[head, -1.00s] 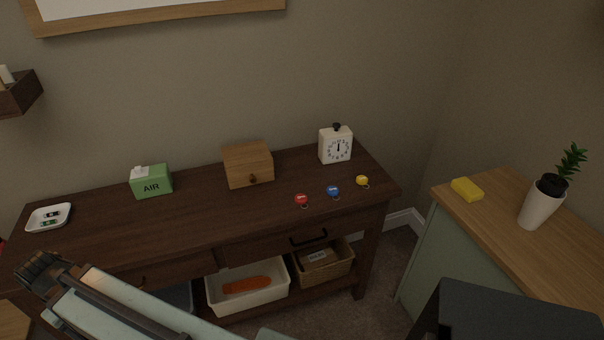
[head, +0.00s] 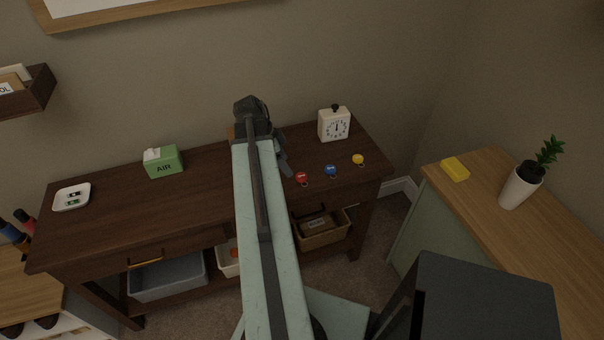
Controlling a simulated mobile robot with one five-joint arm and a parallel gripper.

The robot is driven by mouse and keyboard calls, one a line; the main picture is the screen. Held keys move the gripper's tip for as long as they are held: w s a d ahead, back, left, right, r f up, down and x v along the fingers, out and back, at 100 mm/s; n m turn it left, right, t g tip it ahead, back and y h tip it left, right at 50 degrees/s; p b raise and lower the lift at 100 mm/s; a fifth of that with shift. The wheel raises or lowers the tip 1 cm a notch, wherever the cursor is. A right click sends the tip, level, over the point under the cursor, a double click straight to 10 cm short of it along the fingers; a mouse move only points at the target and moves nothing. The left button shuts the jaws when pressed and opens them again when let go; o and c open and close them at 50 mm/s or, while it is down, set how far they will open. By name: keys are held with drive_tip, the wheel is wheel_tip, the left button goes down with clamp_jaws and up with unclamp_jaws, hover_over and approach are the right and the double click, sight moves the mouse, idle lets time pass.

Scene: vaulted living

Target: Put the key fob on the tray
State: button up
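Three key fobs with rings lie in a row on the dark wooden desk (head: 200,187): a red one (head: 302,177), a blue one (head: 331,170) and a yellow one (head: 358,159). The white tray (head: 64,204) sits at the desk's far left and holds small dark and green items. My gripper (head: 287,166) is over the desk, just left of the red fob in the picture. It is seen from behind, partly covered by my arm, so its opening and any contact are unclear.
A green tissue box (head: 163,162) stands between the tray and my arm. A small wooden box is mostly hidden behind my arm. Bins (head: 168,277) sit on the lower shelf. The desk between tray and tissue box is clear.

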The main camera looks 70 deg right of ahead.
sight(300, 176)
drive_tip(key=shift+s+d+f+b, duration=0.25)
drive_tip(key=shift+s+f+b, duration=0.15)
drive_tip(key=shift+f+b, duration=0.25)
drive_tip(key=shift+s+d+f+b, duration=0.2)
drive_tip(key=shift+s+f+b, duration=0.15)
drive_tip(key=shift+f+b, duration=0.2)
drive_tip(key=b+x, duration=0.5)
drive_tip(key=shift+s+d+f, duration=0.1)
drive_tip(key=shift+s+d, duration=0.2)
drive_tip(key=shift+d, duration=0.15)
drive_tip(key=shift+r, duration=0.2)
clamp_jaws()
